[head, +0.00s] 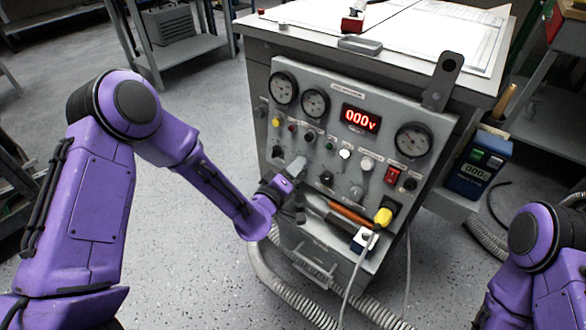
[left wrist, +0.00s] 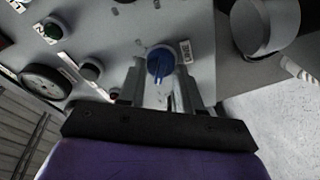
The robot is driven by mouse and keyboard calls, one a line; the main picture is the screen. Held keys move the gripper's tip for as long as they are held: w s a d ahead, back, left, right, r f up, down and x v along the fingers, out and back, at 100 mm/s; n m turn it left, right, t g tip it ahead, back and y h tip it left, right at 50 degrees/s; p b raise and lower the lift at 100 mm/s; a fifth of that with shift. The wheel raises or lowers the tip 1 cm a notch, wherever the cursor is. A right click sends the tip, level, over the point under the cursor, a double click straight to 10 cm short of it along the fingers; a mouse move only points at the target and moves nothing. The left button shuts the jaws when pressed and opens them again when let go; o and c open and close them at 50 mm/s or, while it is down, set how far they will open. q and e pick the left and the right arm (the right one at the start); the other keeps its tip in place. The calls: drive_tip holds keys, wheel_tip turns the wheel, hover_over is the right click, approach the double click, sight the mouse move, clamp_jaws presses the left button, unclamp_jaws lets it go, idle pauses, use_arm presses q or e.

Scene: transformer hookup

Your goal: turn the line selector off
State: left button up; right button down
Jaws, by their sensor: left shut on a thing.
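The grey control panel (head: 340,135) stands on the front of a metal cabinet. My left gripper (head: 296,172) is at the panel's lower left, in front of its face. In the left wrist view its two fingers (left wrist: 160,88) are shut on a round blue knob (left wrist: 160,64), one finger on each side. I take this knob to be the line selector; its label (left wrist: 186,51) is too small to read. A dark pointer line on the knob runs nearly up and down in that view. In the head view the gripper hides the knob. My right gripper is out of view.
The red display (head: 361,118) reads 000 V. Gauges, other knobs and a red switch (head: 392,175) surround the gripper. A grey hose (head: 300,297) lies on the floor.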

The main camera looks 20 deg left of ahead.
use_arm(q)
drive_tip(key=o, duration=1)
drive_tip(key=shift+s, duration=0.1)
drive_tip(key=v, duration=1)
drive_tip(key=shift+s+a+f+p, duration=0.1)
drive_tip(key=shift+s+a+p, duration=0.1)
drive_tip(key=shift+p, duration=0.1)
